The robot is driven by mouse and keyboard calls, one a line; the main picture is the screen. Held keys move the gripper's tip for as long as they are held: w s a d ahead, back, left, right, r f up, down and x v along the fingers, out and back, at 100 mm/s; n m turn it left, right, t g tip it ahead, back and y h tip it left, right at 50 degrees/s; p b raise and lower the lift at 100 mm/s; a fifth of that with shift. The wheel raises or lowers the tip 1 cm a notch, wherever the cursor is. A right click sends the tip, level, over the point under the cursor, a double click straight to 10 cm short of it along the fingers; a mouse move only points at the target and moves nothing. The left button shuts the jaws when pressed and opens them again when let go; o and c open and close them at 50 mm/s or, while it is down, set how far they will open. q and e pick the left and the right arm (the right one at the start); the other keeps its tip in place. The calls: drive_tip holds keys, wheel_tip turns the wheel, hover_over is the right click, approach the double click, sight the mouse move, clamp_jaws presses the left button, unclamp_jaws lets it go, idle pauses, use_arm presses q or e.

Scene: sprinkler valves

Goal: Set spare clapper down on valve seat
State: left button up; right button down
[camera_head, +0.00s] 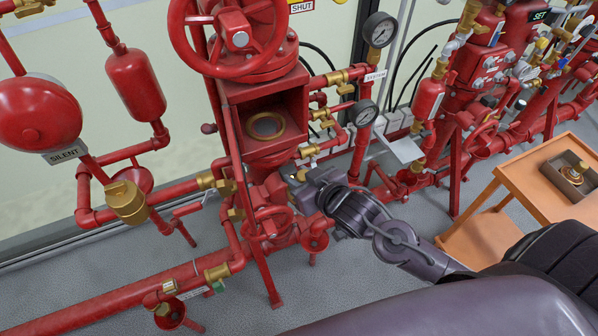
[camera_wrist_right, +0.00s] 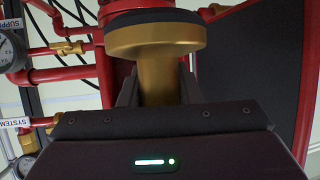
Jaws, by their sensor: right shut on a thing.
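The valve seat is a brass ring (camera_head: 265,126) inside the open red valve body (camera_head: 228,100) at the centre of the head view. My right gripper (camera_head: 298,187) is low and to the right of that opening, outside the body. In the right wrist view my right gripper (camera_wrist_right: 158,88) is shut on the stem of the spare clapper (camera_wrist_right: 155,40), a brass disc with a black face on its far side. The clapper is apart from the seat. In the head view I cannot clearly tell the clapper from nearby brass fittings. My left gripper is not in view.
A red handwheel (camera_head: 238,38) overhangs the opening. Brass-fitted pipes and gauges (camera_head: 379,30) crowd its right side. An orange cart (camera_head: 525,190) at the right carries an open box (camera_head: 563,178) with a brass part in it. Grey floor lies in front.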

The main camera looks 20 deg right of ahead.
drive_tip(key=shift+s+d+r, duration=0.1)
drive_tip(key=shift+r, duration=0.05)
drive_tip(key=shift+p, duration=0.35)
drive_tip(key=shift+w, duration=0.25)
drive_tip(key=w+b, duration=0.1)
drive_tip(key=w, duration=0.7)
drive_tip(key=w+b, duration=0.1)
drive_tip(key=w, duration=0.7)
drive_tip(key=w+a+b, duration=0.1)
drive_tip(key=w, duration=0.7)
drive_tip(key=shift+b, duration=0.3)
drive_tip(key=shift+w+b, duration=0.35)
drive_tip(key=shift+w, duration=0.55)
drive_tip(key=shift+f+b, duration=0.3)
drive_tip(key=shift+f, duration=0.45)
